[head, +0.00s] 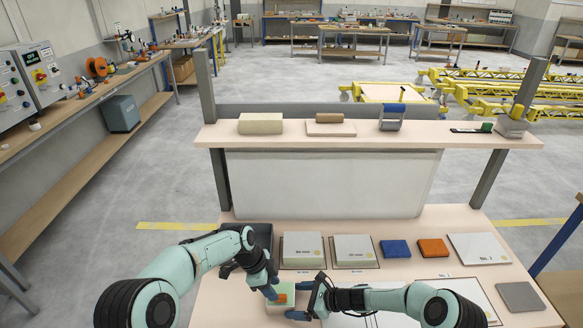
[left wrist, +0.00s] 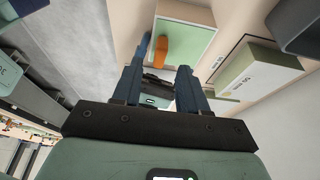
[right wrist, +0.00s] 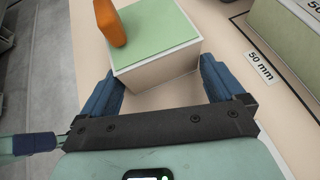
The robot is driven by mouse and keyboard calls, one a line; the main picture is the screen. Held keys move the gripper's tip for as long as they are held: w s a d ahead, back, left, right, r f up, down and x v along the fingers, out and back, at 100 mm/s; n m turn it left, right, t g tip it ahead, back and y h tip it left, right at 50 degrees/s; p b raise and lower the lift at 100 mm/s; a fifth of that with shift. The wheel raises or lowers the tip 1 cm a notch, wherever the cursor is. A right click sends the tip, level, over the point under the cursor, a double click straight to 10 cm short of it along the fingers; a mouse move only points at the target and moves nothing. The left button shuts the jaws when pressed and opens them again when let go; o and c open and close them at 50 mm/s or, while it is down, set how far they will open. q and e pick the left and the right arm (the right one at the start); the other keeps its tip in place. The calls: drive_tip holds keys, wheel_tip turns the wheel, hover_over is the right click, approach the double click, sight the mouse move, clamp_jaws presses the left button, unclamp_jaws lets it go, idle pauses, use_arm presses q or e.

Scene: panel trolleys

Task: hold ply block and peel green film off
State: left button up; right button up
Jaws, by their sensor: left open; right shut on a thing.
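The ply block (head: 279,304) sits at the near left of the bench, with pale green film on its top. In the right wrist view the block (right wrist: 160,72) stands between the fingers of my right gripper (right wrist: 160,80), which is shut on it from the side. An orange tab (right wrist: 109,22) stands up at one edge of the green film (right wrist: 152,27). My left gripper (head: 272,287) is open over the block, close to the tab. In the left wrist view the tab (left wrist: 161,52) lies beyond the open fingers, apart from them.
Two film-topped blocks (head: 302,247) (head: 354,248) stand behind. A blue pad (head: 395,249), an orange pad (head: 433,247) and a white panel (head: 478,247) lie to their right. A dark bin (head: 262,236) is behind my left gripper. A raised shelf (head: 220,135) crosses the back.

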sight(281, 290)
use_arm(q)
drive_tip(key=shift+x, duration=2.65)
clamp_jaws()
